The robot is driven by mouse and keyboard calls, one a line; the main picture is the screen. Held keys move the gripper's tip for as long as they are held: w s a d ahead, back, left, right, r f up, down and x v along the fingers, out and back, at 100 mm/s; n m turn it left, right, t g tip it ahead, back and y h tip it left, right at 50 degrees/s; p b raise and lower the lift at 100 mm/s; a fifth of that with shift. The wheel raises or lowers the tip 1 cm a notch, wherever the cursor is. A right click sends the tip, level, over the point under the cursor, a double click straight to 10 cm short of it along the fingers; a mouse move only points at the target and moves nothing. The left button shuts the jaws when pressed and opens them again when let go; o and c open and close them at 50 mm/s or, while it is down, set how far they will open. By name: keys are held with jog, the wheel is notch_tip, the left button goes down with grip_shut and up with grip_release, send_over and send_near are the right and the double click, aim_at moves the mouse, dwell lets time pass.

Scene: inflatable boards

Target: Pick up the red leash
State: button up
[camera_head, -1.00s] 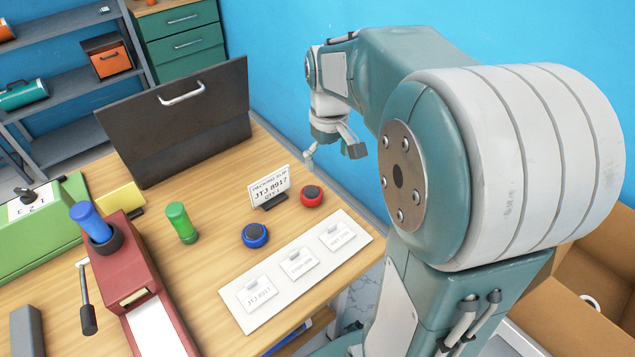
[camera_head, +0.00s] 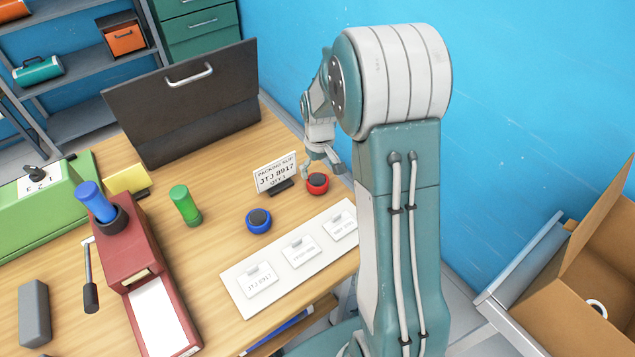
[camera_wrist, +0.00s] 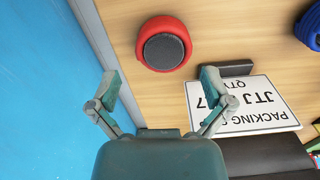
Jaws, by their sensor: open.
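The red leash (camera_head: 317,184) looks like a small round red coil with a dark grey centre, lying on the wooden table near its right edge. It also shows in the wrist view (camera_wrist: 164,26), at top centre. My gripper (camera_head: 324,160) is just behind and above it in the head view. In the wrist view my gripper (camera_wrist: 160,88) is open and empty, its fingers spread apart. The leash lies ahead of the fingertips and is not between them.
A packing slip sign (camera_head: 275,175) stands close left of the leash, near one finger in the wrist view. A blue coil (camera_head: 258,220), a white card board (camera_head: 240,291) and a green cylinder (camera_head: 185,205) are on the table. The blue wall (camera_wrist: 40,90) is close by.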

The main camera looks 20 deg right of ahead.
aim_at(317, 178)
notch_tip(317, 178, down, 4)
jog(key=shift+w+a+f, duration=0.1)
jog(key=shift+a+f, duration=0.15)
jog(key=c, duration=1)
